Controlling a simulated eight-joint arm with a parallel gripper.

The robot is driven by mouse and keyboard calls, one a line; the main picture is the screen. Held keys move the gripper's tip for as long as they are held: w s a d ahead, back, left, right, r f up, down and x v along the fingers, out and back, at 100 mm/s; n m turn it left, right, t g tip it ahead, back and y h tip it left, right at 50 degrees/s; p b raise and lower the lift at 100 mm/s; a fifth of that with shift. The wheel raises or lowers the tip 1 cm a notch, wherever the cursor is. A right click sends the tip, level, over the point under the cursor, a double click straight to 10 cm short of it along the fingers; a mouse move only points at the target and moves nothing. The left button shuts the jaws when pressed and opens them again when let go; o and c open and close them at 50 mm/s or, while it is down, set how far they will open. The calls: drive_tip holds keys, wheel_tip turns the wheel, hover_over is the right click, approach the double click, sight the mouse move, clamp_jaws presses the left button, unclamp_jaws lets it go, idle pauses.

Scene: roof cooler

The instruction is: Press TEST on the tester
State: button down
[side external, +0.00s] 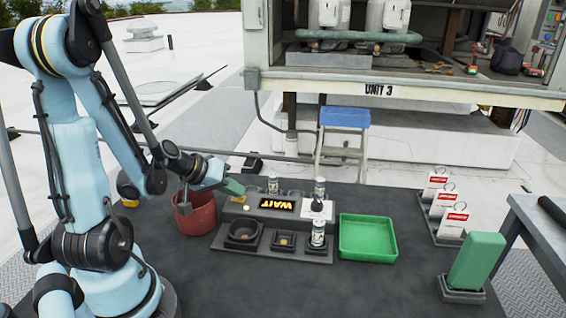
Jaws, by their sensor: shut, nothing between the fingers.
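The tester (232,210) is a dark grey console in the middle of the black table. Its display (277,204) reads WAIT in orange letters. A small square unit (283,242) with a yellowish centre and a round dark dish (243,232) sit along its front. I cannot read a TEST label on any part. A white square pad (318,208) is at its right, with small labelled bottles (318,233) near it.
A red bucket (195,214) stands just left of the tester, under my wrist. A green tray (368,239) is to its right. Red-and-white tags (450,222) hang on stands farther right, and a green block (476,262) stands upright in a dark base. The front table is clear.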

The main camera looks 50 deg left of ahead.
sight(235, 200)
drive_tip(key=shift+r, duration=0.8)
drive_tip(key=shift+r, duration=2.5)
drive_tip(key=shift+d, duration=0.1)
